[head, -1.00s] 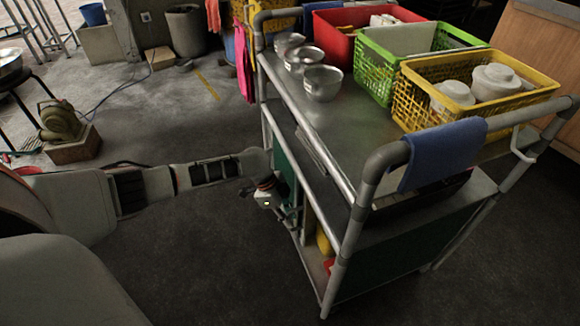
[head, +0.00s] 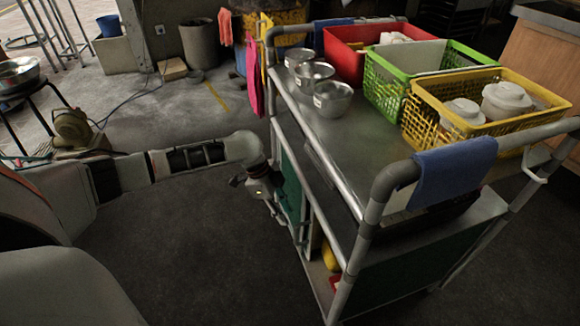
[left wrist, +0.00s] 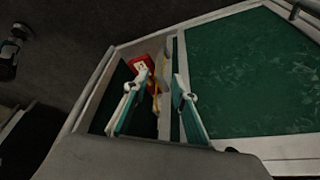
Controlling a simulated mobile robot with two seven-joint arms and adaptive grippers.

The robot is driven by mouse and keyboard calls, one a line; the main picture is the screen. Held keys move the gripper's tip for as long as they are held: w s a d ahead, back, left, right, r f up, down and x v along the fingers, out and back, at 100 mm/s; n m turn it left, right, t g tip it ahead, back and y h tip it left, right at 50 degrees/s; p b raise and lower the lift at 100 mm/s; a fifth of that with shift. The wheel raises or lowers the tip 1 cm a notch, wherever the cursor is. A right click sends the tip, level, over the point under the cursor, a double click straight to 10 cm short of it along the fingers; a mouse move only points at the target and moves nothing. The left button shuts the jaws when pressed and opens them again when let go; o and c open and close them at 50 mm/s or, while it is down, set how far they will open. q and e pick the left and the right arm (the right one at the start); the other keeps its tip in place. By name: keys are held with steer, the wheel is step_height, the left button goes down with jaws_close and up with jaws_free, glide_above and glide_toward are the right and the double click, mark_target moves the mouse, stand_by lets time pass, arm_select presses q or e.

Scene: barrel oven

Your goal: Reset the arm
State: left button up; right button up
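My left arm reaches in from the left in the head view. My left gripper (head: 283,223) points down beside the near left side of the metal cart (head: 320,165), partly hidden by its own wrist. In the left wrist view my left gripper (left wrist: 160,85) has two teal-padded fingers standing well apart, with nothing held between them. Beyond the fingers is an open part of the cart's lower level, with a red item (left wrist: 142,66) inside. I cannot tell whether the gripper touches the cart. My right gripper is not recognisable in either view.
The cart top holds several steel bowls (head: 332,98), a red basket (head: 345,42), a green basket (head: 400,95) and a yellow basket (head: 480,135). A blue cloth (head: 452,170) hangs on the near rail. The floor (head: 190,250) left of the cart is clear.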

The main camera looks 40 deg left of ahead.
arm_select(q)
steer(key=shift+v, duration=1)
